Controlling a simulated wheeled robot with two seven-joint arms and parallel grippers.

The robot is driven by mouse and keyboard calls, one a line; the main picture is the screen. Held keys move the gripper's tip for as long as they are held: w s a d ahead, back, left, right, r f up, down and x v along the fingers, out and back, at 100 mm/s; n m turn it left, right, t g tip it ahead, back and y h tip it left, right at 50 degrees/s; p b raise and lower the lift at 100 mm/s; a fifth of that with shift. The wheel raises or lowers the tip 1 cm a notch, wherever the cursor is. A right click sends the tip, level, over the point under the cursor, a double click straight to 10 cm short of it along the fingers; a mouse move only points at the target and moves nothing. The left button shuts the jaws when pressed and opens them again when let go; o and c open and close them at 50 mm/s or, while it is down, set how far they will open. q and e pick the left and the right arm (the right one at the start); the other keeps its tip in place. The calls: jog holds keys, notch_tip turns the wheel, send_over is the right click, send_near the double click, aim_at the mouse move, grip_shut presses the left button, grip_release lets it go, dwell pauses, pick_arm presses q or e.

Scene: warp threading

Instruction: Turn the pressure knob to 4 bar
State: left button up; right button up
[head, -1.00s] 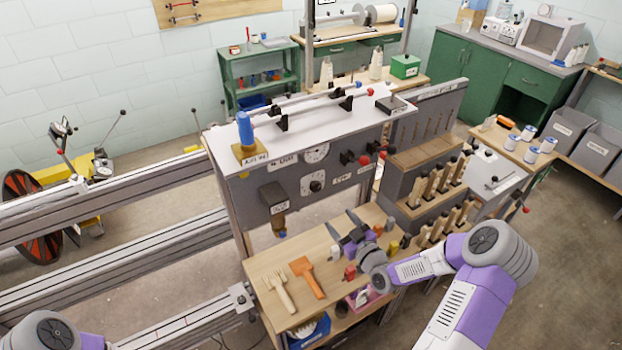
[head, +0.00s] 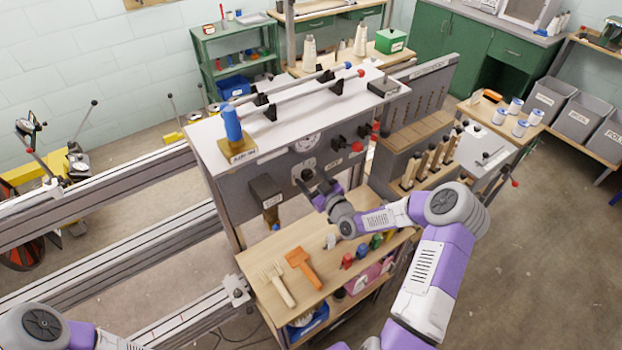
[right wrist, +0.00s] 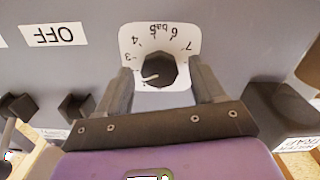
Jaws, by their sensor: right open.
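The pressure knob (right wrist: 163,70) is dark and faceted, with a white pointer line. It sits on a white dial plate (right wrist: 184,40), which appears upside down in the right wrist view with 3, 4, 5 bar, 6 and 7 legible. The pointer aims left, just below the 3 in that picture. My right gripper (right wrist: 160,77) is open, one finger on each side of the knob; I cannot tell whether either touches it. In the head view my right gripper (head: 313,184) is at the grey panel's front and partly covers the knob. My left gripper is out of view.
A gauge (head: 306,143) is above the knob. Black and red knobs (head: 364,131) are to its right, and a dark box (head: 266,190) is to its left. Below, the wooden bench (head: 262,254) holds a fork-like tool (head: 278,284), an orange brush (head: 303,267) and small coloured pieces.

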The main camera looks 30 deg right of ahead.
jog(key=shift+c, duration=0.5)
jog(key=c, duration=1)
jog(key=shift+o, duration=0.2)
jog(key=shift+m, duration=0.3)
jog(key=m+b, duration=0.2)
jog(key=shift+f+m, duration=0.1)
jog(key=shift+m, duration=0.2)
jog(key=m, duration=0.2)
jog(key=shift+m+b, duration=0.4)
jog(key=m, duration=0.3)
jog(key=shift+d+m+b, duration=0.1)
jog(key=shift+m+b, duration=0.2)
jog(key=shift+m, duration=1.8)
